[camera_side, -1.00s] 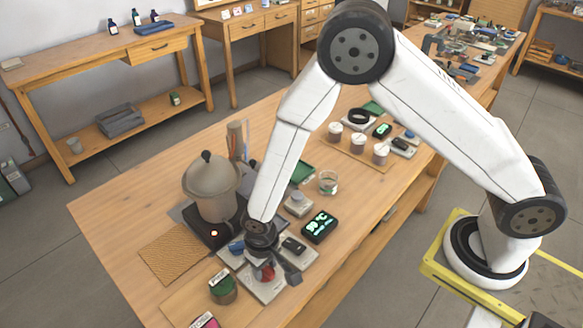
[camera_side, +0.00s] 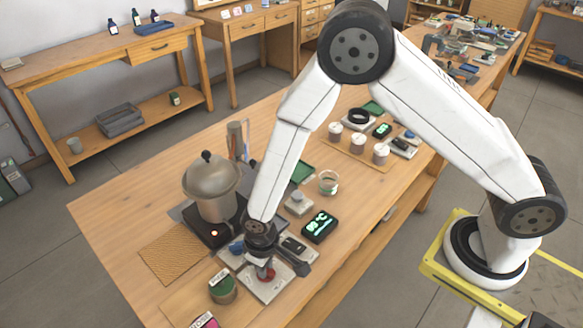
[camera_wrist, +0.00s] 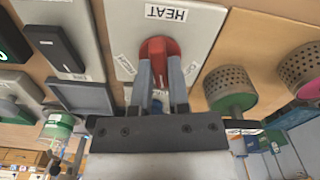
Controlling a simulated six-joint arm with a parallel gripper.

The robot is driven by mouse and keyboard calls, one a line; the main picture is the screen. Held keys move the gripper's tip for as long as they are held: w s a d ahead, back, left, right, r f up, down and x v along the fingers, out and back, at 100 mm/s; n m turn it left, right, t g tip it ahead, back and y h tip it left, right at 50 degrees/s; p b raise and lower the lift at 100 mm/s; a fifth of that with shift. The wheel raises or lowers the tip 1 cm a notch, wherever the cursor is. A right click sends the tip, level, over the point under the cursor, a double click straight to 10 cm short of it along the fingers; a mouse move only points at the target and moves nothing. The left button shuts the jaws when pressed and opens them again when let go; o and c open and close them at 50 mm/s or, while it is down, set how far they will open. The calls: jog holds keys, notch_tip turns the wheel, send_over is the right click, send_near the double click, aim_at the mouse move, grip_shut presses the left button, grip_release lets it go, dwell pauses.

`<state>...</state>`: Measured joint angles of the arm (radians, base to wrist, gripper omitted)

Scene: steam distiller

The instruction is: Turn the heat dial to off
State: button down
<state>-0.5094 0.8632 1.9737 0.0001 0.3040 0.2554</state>
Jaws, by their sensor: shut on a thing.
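The red heat dial (camera_wrist: 157,47) stands on a pale plate (camera_wrist: 203,32) marked HEAT, which appears upside down in the wrist view. Small side labels on the plate are partly hidden, so I cannot read the dial's setting surely. My gripper (camera_wrist: 160,66) is shut on the dial, with one grey finger on each side of it. In the side view, the dial (camera_side: 269,274) shows low beside my gripper (camera_side: 263,266), at the table's front. The pot (camera_side: 212,190) sits on a dark hot plate (camera_side: 198,231) with a lit orange lamp (camera_side: 214,233).
A black display (camera_side: 320,226) with green characters lies right of my gripper. A plate with a black switch (camera_side: 293,245) is close by. A green jar (camera_side: 222,288) stands to the left, and a woven mat (camera_side: 175,257) lies beyond it. A glass jar (camera_side: 328,182) stands farther back.

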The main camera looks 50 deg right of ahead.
jog(key=n, duration=0.8)
jog(key=shift+n, duration=0.4)
jog(key=c, duration=0.6)
grip_release()
jog(key=shift+r, duration=0.15)
jog(key=shift+r, duration=3.8)
